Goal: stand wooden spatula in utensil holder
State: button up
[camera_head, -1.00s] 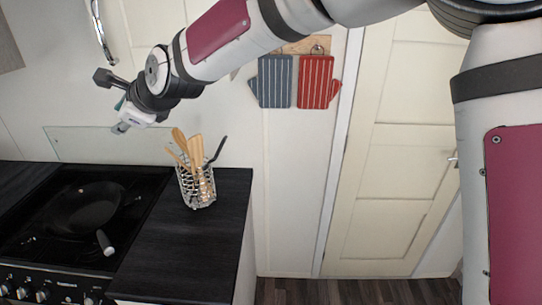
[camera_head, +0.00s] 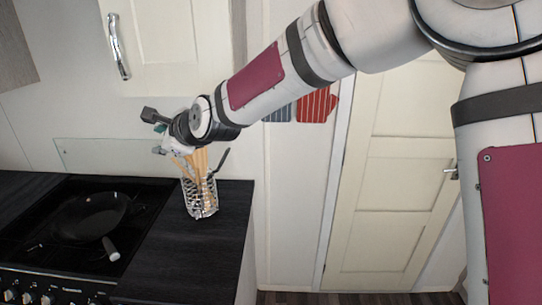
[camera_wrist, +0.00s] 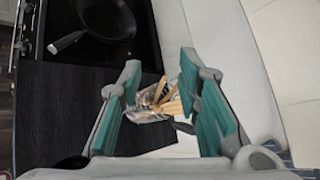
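The utensil holder (camera_head: 203,202) is a wire basket standing on the dark counter, right of the hob. Several wooden utensils (camera_head: 200,163) and a dark-handled one (camera_head: 220,160) stand in it. I cannot tell which of them is the wooden spatula. My gripper (camera_head: 168,150) is just above and left of the utensil tops, partly overlapping them in the head view. In the wrist view my gripper (camera_wrist: 160,70) is open, its teal pads wide apart. The holder (camera_wrist: 147,116) and wooden handles (camera_wrist: 160,90) show between the fingers, further off, with nothing gripped.
A black frying pan (camera_head: 90,215) sits on the hob left of the holder. The counter (camera_head: 180,250) in front of the holder is clear. A wall and upper cupboard (camera_head: 165,45) are behind, and a door (camera_head: 390,200) is at the right.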

jog(key=w+d+f+t+h, duration=0.1)
jog(key=w+d+f+t, duration=0.1)
jog(key=d, duration=0.6)
jog(key=w+d+f+t+h, duration=0.1)
jog(key=w+d+f+t, duration=0.1)
jog(key=d, duration=0.6)
jog(key=w+d+f+t+h, duration=0.2)
jog(key=d+f, duration=0.2)
jog(key=d, duration=0.5)
jog(key=shift+w, duration=0.35)
jog(key=shift+d+f, duration=0.1)
